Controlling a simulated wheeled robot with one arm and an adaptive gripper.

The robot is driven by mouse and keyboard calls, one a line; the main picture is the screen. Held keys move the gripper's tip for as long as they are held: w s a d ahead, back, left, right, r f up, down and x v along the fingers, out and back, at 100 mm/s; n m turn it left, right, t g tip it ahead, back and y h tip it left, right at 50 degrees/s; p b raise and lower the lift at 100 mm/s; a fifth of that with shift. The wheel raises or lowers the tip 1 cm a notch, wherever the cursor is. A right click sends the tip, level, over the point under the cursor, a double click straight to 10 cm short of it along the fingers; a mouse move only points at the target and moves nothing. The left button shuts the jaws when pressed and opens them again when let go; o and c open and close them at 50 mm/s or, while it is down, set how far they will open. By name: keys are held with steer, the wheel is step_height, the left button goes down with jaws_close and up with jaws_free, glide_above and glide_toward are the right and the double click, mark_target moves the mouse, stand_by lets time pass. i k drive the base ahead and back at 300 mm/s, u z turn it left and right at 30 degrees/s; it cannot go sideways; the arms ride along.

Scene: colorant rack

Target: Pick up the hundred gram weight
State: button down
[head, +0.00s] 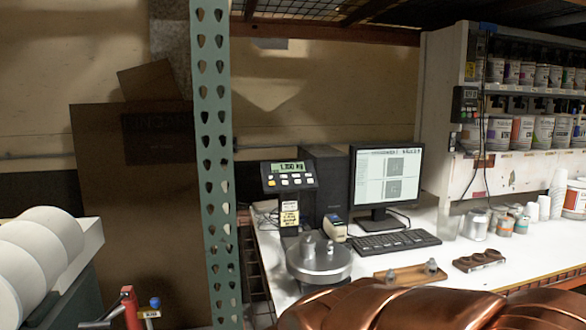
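Small grey metal weights (431,267) stand on a wooden tray (405,277) near the front of the white table. Larger metal pieces that look like weights (308,244) stand on the round metal pan (320,266) of a scale to the left. The markings are too small to read, so I cannot tell which one is the hundred gram weight. My gripper is not in view.
The scale display (288,168) stands behind the pan. A monitor (385,178) and keyboard (395,242) are further back. A dark wooden block (479,260), cans (477,224) and cups are right. A green perforated post (214,165) rises left of the table.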

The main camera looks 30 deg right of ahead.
mark_target(330, 247)
steer(key=z, duration=2.2)
steer(key=k, duration=0.55)
steer(key=u, duration=0.8)
steer(key=i, duration=1.25)
steer(key=u, duration=0.75)
steer(key=i, duration=0.25)
steer(key=u, duration=0.15)
